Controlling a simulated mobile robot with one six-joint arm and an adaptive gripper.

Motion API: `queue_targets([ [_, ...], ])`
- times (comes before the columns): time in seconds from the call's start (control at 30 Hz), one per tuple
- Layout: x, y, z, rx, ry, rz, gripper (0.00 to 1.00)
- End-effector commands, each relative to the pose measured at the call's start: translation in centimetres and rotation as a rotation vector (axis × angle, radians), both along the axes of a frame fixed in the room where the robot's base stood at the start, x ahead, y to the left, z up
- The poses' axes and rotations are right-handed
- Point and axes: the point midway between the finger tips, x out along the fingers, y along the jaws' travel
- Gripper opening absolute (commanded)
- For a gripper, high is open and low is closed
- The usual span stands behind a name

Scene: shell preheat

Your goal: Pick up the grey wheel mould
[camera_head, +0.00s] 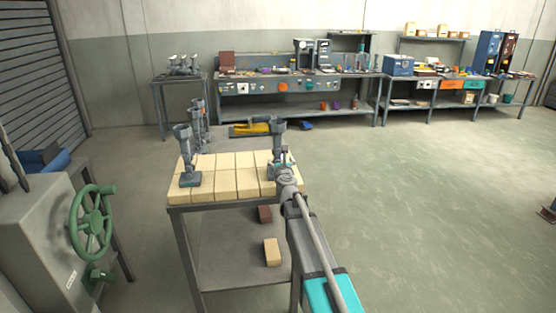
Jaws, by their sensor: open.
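Several grey moulds with a flared cup on top of a stem stand on and behind the brick-topped table. One grey mould (277,140) stands at the right end of the bricks, and another (187,160) stands upright at the left end. I cannot tell for sure which is the wheel mould. My gripper (283,163) is at the lower part of the right mould, overlapping it in view. It is open, and its fingers are small and partly lost against the mould. Whether they touch it or stand around it I cannot tell. The right mould's base is partly hidden.
Pale bricks (221,187) cover the table top. More grey moulds (198,122) stand just behind, near a yellow item (250,129). A grey machine with a green handwheel (91,222) is at left. A long workbench (290,103) lines the back wall.

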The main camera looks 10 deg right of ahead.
Motion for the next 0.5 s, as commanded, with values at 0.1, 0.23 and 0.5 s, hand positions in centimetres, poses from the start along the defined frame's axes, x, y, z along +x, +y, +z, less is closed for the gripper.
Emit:
queue_targets([
  [0.1,0.12,-0.04,0.0,0.0,0.0,0.0,1.0],
  [0.23,0.09,-0.06,0.0,0.0,0.0,0.0,1.0],
  [0.5,0.91,0.03,-0.1,0.0,0.0,-0.001,1.0],
])
